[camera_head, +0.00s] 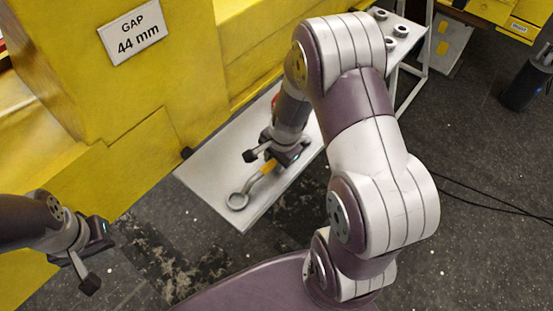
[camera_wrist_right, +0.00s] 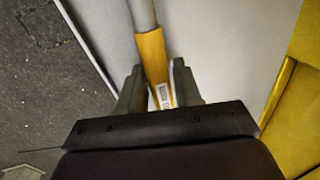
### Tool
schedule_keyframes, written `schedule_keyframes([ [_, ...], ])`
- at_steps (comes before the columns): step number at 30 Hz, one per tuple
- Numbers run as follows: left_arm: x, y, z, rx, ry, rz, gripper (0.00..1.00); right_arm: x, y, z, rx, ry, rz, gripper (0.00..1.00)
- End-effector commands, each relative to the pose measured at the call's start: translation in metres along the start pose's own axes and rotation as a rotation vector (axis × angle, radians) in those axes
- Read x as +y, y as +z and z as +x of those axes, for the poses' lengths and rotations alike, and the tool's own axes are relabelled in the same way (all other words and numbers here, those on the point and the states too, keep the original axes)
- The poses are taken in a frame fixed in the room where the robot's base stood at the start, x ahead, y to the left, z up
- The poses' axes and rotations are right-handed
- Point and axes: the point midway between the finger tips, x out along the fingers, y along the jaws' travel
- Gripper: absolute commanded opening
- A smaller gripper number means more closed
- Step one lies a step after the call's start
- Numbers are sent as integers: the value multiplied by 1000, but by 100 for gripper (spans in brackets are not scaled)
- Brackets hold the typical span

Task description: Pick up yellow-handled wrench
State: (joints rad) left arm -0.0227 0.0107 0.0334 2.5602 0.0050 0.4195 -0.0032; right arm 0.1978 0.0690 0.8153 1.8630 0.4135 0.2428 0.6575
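The wrench lies on a light grey board, its grey ring end (camera_head: 237,201) toward the board's front edge. Its yellow handle (camera_head: 268,166) runs up under my right gripper (camera_head: 270,157), which hides the far end. In the right wrist view the yellow handle (camera_wrist_right: 152,60) runs between the two fingers of my right gripper (camera_wrist_right: 160,85), one close on each side. Whether the fingers press on it is not clear. My left gripper (camera_head: 92,262) is empty at the lower left, away from the wrench, with its fingers apart.
The board (camera_head: 213,170) stands against a yellow structure (camera_head: 100,100) with a "GAP 44 mm" sign (camera_head: 134,32). Round grey parts (camera_head: 400,30) sit on a white stand behind my right arm. A black cable (camera_head: 480,196) lies on the dark floor at right.

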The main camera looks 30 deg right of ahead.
Motion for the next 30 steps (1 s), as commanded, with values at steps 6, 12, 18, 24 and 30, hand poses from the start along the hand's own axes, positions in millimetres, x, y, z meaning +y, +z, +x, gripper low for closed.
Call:
schedule_keyframes([
  [6, 0, 0, 0, 0, 0, 0, 0, 0, 0, -1, 1, -1, 0, 0],
  [12, 0, 0, 0, 0, 0, 0, 0, 0, 0, -1, 0, 1, 0, 0],
  [18, 0, 0, -2, 0, 0, 0, 0, -4, 0, -16, 0, -2, -1, 0],
  [24, 0, 0, 1, 1, 0, 0, 0, 0, 2, -47, 2, -4, 1, 0],
  [30, 0, 1, 9, 0, 0, 0, 0, 40, 12, -84, 4, -5, 2, 0],
])
